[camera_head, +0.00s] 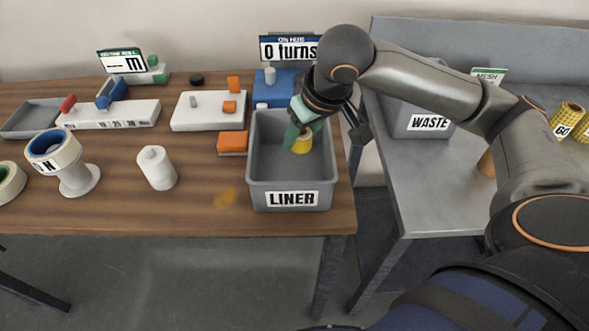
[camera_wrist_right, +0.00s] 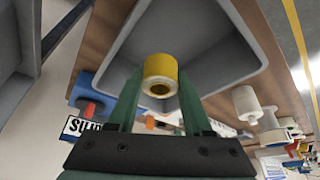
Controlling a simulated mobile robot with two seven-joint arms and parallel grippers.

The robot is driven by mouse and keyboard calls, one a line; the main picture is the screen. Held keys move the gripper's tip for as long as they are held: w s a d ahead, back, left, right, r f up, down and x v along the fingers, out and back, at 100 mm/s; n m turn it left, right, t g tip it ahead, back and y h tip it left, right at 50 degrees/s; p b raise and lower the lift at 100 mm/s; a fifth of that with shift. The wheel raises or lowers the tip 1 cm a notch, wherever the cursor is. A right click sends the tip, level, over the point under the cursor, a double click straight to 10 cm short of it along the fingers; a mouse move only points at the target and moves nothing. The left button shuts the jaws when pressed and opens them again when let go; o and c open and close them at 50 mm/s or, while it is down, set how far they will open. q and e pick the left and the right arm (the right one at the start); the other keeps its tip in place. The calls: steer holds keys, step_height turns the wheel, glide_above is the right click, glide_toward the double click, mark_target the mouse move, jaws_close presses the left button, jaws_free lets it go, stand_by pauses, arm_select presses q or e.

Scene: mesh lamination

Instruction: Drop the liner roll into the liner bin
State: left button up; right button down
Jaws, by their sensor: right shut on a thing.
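The liner roll is a small yellow roll (camera_head: 302,143) with a hollow core. It shows between the green fingers in the right wrist view (camera_wrist_right: 160,78). My right gripper (camera_head: 297,133) is shut on the roll and holds it inside the opening of the grey liner bin (camera_head: 256,160), labelled LINER. The bin's walls surround the roll in the right wrist view (camera_wrist_right: 235,75), with the bin floor beyond it. The gap between roll and floor is hard to judge. My left gripper is not in view.
A grey waste bin (camera_head: 410,128) stands on the metal table to the right. Left of the liner bin are a white cylinder (camera_head: 157,168), a tape roll on a stand (camera_head: 78,180) and an orange block (camera_head: 233,142). A blue device (camera_head: 276,92) stands behind the bin.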

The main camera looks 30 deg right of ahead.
steer(key=shift+c, duration=1.2)
jaws_free()
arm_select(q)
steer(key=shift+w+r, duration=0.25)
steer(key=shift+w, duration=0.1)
arm_select(e)
steer(key=shift+r, duration=0.1)
arm_select(q)
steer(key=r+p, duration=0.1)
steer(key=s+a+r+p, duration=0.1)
steer(key=p, duration=0.1)
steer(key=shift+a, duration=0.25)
arm_select(e)
steer(key=v, duration=1.2)
steer(key=shift+s, duration=0.15)
steer(key=shift+r, duration=0.15)
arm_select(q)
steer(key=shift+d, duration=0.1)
